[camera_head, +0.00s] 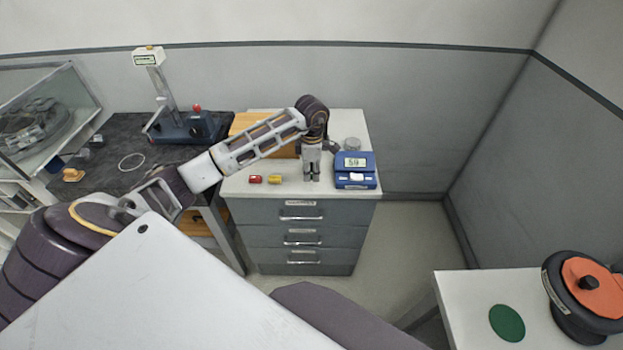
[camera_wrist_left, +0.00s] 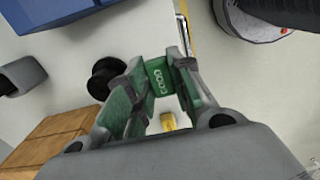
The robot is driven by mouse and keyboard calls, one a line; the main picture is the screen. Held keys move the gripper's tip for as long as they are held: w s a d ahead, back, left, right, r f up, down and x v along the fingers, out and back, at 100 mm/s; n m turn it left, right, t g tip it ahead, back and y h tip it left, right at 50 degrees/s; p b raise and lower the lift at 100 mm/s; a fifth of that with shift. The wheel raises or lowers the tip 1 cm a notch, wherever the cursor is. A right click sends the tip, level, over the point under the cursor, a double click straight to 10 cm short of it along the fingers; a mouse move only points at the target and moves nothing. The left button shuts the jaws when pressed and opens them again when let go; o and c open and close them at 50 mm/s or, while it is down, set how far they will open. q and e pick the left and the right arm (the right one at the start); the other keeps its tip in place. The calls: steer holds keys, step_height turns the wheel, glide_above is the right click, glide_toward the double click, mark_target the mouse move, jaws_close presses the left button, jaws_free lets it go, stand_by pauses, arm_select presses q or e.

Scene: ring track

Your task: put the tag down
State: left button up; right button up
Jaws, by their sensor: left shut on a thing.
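My left gripper (camera_head: 312,178) is over the white top of the drawer cabinet (camera_head: 235,185), left of the blue scale. In the left wrist view its fingers (camera_wrist_left: 158,100) are shut on a small green tag (camera_wrist_left: 158,80) with white lettering that looks like "GOOD". The tag is hidden in the head view, and I cannot tell whether it touches the top. A red tag (camera_head: 255,180) and a yellow tag (camera_head: 274,180) lie left of the gripper. The yellow one also shows between the fingers in the left wrist view (camera_wrist_left: 167,121). My right gripper is not in view.
The blue scale (camera_head: 355,165) reads 59 and carries a small white thing. A dark bench (camera_head: 105,165) with a stand (camera_head: 185,128) is at left. Free top lies around the tags.

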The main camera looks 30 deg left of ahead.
mark_target(312, 186)
arm_select(q)
steer(key=shift+f, duration=0.25)
steer(key=shift+f+p, duration=0.3)
steer(key=shift+f, duration=1.5)
steer(key=shift+f, duration=0.25)
steer(key=o, duration=0.8)
steer(key=shift+o, duration=0.2)
steer(key=shift+r, duration=0.2)
